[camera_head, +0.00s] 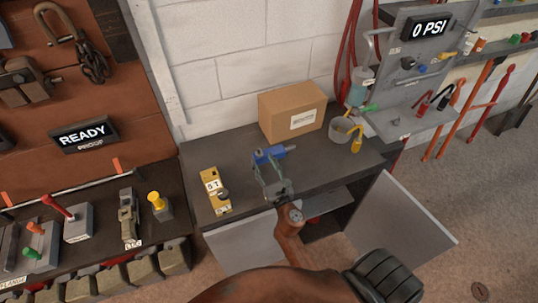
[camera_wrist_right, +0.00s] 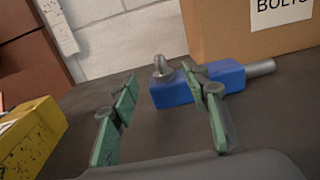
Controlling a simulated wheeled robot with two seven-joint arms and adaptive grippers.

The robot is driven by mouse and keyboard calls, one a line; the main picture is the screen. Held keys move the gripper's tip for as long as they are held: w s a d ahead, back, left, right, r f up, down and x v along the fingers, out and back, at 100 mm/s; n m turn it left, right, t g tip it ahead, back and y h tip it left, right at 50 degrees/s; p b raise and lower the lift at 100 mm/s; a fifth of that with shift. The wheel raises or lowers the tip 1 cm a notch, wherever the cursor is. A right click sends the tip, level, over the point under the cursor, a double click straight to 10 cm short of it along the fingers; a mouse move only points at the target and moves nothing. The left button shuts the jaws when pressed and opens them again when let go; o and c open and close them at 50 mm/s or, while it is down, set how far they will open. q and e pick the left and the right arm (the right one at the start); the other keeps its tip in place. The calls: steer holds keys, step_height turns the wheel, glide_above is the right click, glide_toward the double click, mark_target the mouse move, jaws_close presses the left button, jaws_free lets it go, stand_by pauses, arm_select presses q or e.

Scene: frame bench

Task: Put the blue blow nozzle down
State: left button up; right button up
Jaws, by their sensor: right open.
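The blue blow nozzle (camera_head: 270,155) lies on the dark bench top (camera_head: 325,170), in front of the cardboard box. In the right wrist view the blue nozzle (camera_wrist_right: 180,93) rests on the bench with its metal tip to the right and a metal fitting on top. My right gripper (camera_head: 268,172) is open, with its fingers apart; in the wrist view its green fingers (camera_wrist_right: 162,110) show, the right one overlapping part of the nozzle. The gripper holds nothing. My left gripper is not in view.
A cardboard box (camera_head: 280,107) stands behind the nozzle. A yellow block (camera_head: 209,180) stands at left on the bench. A grey cup (camera_head: 340,132) holding a yellow item is at right, near a panel reading 0 PSI (camera_head: 430,27). Open cabinet doors (camera_head: 405,225) jut out below.

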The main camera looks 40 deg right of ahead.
mark_target(260, 153)
steer(key=shift+w+d+r, duration=0.1)
steer(key=shift+w+d, duration=0.1)
steer(key=shift+w, duration=0.45)
steer(key=x, duration=0.3)
steer(key=shift+w, duration=0.4)
steer(key=shift+w+d, duration=0.2)
steer(key=shift+w, duration=0.2)
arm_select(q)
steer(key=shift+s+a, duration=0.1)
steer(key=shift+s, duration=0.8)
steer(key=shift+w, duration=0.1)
arm_select(e)
steer(key=shift+c, duration=0.5)
steer(key=shift+c, duration=0.8)
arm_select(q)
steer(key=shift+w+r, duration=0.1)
arm_select(e)
jaws_close()
